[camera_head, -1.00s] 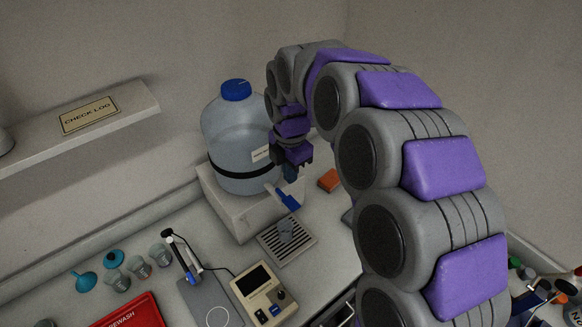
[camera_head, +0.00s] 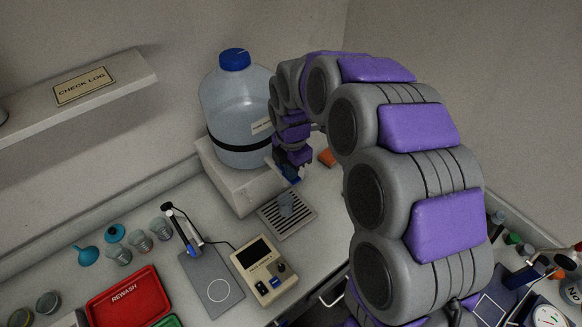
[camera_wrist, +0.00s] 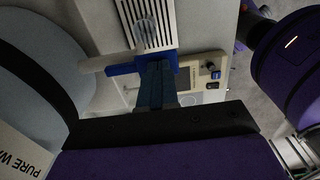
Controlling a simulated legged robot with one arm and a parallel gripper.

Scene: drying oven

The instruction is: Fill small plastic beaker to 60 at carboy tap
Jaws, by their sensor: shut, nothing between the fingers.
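The carboy (camera_head: 225,110) is a bluish, see-through bottle with a blue cap, standing on a pale block. Its tap shows in the wrist view as a white spout (camera_wrist: 98,63) with a blue handle (camera_wrist: 125,69). The small clear beaker (camera_head: 286,204) stands upright on the slotted drip tray (camera_head: 302,222) below the tap. It also shows in the wrist view (camera_wrist: 146,30); I cannot read its level. My gripper (camera_head: 292,178) is shut and empty at the tap. In the wrist view its fingertips (camera_wrist: 156,75) overlap the blue handle; I cannot tell whether they touch.
Several small beakers, a blue funnel (camera_head: 85,255) and a red rewash tray (camera_head: 122,296) are at left. An orange block (camera_head: 327,157) lies behind the tap.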

